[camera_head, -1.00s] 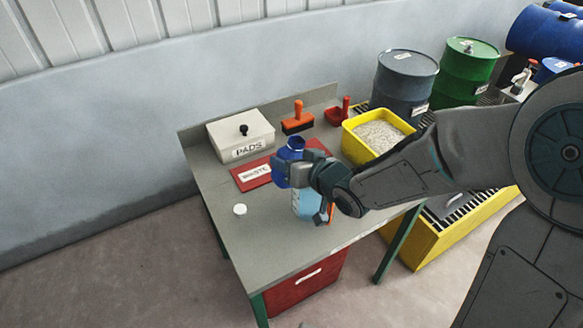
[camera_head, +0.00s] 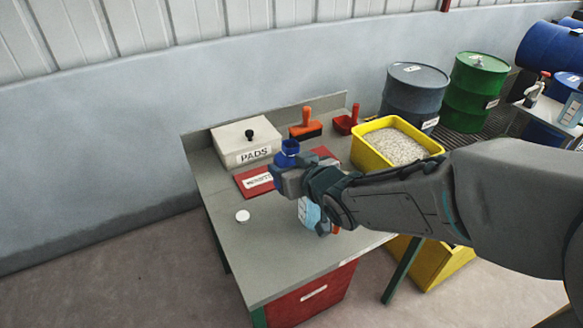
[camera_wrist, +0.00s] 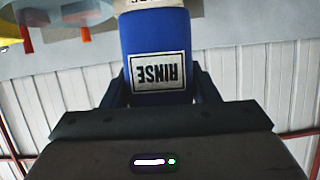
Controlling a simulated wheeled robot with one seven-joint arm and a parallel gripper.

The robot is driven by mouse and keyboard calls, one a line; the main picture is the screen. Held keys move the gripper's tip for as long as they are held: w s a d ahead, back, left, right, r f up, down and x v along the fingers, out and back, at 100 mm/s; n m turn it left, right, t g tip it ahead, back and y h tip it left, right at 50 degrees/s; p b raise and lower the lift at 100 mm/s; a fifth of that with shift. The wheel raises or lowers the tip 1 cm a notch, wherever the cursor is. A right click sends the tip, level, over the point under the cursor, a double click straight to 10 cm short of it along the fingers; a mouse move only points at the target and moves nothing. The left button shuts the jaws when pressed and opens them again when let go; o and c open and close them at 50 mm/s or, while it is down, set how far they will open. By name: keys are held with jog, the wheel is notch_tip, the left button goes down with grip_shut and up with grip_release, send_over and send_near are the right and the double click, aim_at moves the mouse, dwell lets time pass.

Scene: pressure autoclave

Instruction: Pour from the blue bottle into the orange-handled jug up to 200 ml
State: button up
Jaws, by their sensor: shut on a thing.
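My gripper (camera_head: 290,180) is shut on the blue bottle (camera_head: 286,158), just above the table's middle. The bottle's open mouth shows at its top, and its lower part is hidden behind my gripper. In the wrist view the blue bottle (camera_wrist: 154,34) sits between my fingers, with a RINSE label that reads upside down. The jug (camera_head: 309,212) shows as a light-blue body with pale markings just below my gripper. Its orange handle (camera_head: 336,230) barely shows. My gripper hides most of the jug, so its level cannot be read.
A white cap (camera_head: 243,216) lies on the bare front left of the table (camera_head: 270,262).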

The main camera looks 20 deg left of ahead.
aim_at(292, 155)
notch_tip(292, 155, up, 3)
jog(key=p, duration=0.3)
jog(key=shift+r, duration=0.1)
dwell(0.4)
